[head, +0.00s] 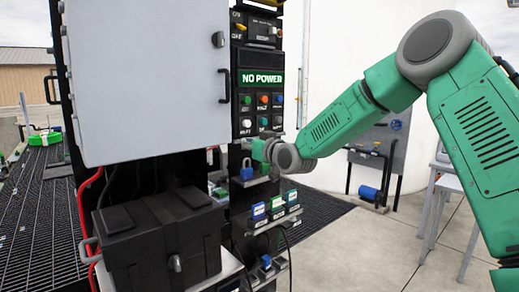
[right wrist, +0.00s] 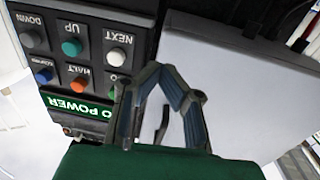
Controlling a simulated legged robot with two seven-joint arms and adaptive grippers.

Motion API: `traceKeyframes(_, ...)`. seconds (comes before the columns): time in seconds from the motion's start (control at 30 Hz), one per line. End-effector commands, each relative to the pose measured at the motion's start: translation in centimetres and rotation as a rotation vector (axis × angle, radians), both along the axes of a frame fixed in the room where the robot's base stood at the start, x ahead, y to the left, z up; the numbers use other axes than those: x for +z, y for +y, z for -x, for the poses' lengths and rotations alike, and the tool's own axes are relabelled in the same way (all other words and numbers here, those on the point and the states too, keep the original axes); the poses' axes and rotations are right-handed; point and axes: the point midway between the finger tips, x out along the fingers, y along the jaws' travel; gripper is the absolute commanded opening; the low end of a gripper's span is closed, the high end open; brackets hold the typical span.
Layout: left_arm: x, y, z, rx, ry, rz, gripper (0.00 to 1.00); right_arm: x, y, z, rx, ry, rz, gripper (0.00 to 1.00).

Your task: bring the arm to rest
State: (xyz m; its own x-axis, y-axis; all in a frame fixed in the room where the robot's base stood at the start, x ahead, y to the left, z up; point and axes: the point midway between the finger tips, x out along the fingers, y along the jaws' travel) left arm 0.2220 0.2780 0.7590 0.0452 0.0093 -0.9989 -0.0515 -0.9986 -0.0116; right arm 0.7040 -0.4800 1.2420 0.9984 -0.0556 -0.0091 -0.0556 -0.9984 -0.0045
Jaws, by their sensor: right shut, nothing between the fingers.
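My right arm (head: 335,120) reaches in from the right in the head view. My right gripper (head: 262,150) is small there, in front of the lower part of the black control panel, and its fingertips are hard to make out. In the right wrist view, the right gripper (right wrist: 160,78) shows its dark fingers closed together at the tips with nothing between them. The panel's buttons (right wrist: 72,47) appear upside down behind and left of the fingers. My left gripper is in neither view.
A grey cabinet door (head: 150,80) stands left of the control panel (head: 262,40), whose sign reads "NO POWER" (head: 262,78). A black box (head: 160,240) sits below. A blue padlock (head: 246,173) and coloured blocks (head: 276,204) are near the gripper. Open floor (head: 370,240) lies right.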

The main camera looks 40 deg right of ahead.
Motion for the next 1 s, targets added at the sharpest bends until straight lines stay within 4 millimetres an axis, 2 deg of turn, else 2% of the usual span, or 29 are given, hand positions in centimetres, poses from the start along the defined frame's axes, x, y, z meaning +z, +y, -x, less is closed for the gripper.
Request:
traceKeyframes(0.1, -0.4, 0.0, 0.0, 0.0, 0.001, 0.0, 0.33, 0.2, 0.0, 2.5, 0.0, -0.003, -0.002, 0.0)
traceKeyframes(0.23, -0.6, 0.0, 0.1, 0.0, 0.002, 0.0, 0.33, 0.2, -0.1, 4.1, 0.0, -0.002, -0.002, 0.0)
traceKeyframes(0.57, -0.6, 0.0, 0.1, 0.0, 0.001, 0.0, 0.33, 0.0, -0.4, 5.0, 0.0, 0.0, -0.002, 0.0)
traceKeyframes(0.67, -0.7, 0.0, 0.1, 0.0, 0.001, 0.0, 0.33, -1.1, 0.2, 5.0, 0.005, 0.022, -0.003, 0.0)
traceKeyframes(0.77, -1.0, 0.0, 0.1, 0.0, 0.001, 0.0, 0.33, -4.9, 1.9, 5.2, 0.02, 0.095, -0.006, 0.0)
traceKeyframes(0.87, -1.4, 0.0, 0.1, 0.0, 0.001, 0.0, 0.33, -11.1, 4.5, 6.1, 0.043, 0.216, -0.013, 0.0)
traceKeyframes(0.9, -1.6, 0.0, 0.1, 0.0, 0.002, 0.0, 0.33, -13.9, 5.7, 6.7, 0.053, 0.274, -0.017, 0.0)
traceKeyframes(0.97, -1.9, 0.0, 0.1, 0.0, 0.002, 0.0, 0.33, -18.1, 7.4, 8.0, 0.066, 0.361, -0.022, 0.0)
traceKeyframes(1.0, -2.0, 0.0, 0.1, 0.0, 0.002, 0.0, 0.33, -20.8, 8.5, 9.0, 0.073, 0.418, -0.025, 0.0)
